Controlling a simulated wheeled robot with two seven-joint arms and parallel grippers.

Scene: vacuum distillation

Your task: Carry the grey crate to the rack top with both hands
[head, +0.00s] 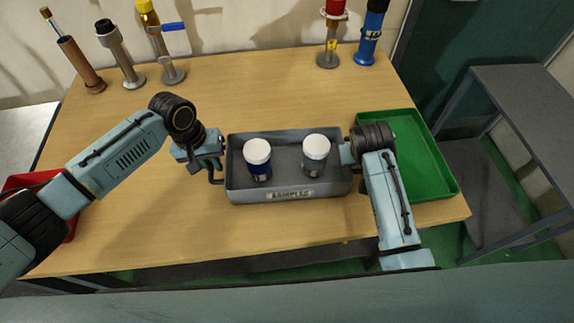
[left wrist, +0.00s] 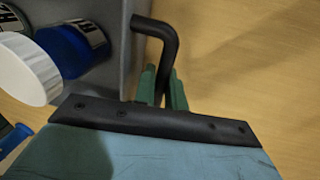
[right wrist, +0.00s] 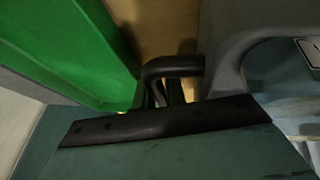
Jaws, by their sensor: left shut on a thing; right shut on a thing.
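The grey crate (head: 290,190) is at the middle of the wooden table, level, with a label on its front wall. Two white-capped jars stand in it: a blue one (head: 258,168) at left and a grey-blue one (head: 315,160) at right. My left gripper (head: 213,163) is shut on the crate's left black handle; in the left wrist view the green fingers (left wrist: 163,88) close around the handle bar (left wrist: 160,35). My right gripper (right wrist: 172,92) is shut on the right handle (right wrist: 172,66), mostly hidden by my wrist in the head view. Whether the crate touches the table I cannot tell.
A green tray (head: 440,175) lies close to the crate's right side. A grey rack (head: 515,90) with a flat, clear top stands right of the table. Several valve and pipe fittings (head: 128,68) stand along the table's back. A red tray (head: 20,183) is at left.

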